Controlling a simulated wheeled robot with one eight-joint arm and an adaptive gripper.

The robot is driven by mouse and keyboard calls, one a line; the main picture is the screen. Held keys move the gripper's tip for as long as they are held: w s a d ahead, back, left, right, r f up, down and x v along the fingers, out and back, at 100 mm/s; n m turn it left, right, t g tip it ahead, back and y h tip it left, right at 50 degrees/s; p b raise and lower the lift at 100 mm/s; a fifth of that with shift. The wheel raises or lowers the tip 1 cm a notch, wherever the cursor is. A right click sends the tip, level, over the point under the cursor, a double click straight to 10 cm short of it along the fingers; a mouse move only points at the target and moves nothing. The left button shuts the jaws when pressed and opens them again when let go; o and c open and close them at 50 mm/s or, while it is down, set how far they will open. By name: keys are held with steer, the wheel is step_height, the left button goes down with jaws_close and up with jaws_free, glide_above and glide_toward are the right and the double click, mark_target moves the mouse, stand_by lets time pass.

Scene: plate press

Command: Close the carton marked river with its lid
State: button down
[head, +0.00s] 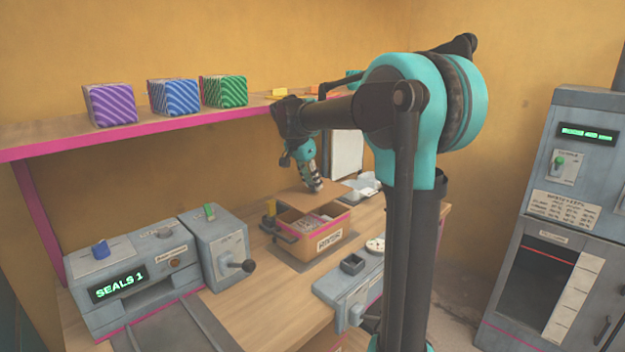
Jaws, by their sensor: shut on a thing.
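An open brown carton (292,247) with a pink band stands on a dark plate on the bench. Its front label (329,240) is too small to read surely. Pale items show inside it. My gripper (316,188) points down over the carton, shut on a flat brown lid (292,196). The lid is above the carton's rear part, and the front of the opening shows below it. Whether the lid touches the carton's back rim cannot be told.
A grey machine reading SEALS 1 (122,284) and a lever box (222,250) stand at left. A grey control unit (350,290) is at front right. White pieces (362,187) lie behind the carton. A shelf (60,138) with striped boxes runs above; a tall cabinet (550,240) stands right.

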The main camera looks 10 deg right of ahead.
mark_target(310, 193)
steer(key=shift+f, duration=2.9)
steer(key=shift+f, duration=0.6)
stand_by(0.4)
steer(key=c, duration=1.1)
jaws_free()
steer(key=o, duration=0.5)
steer(key=shift+r, duration=0.1)
steer(key=shift+r, duration=3.45)
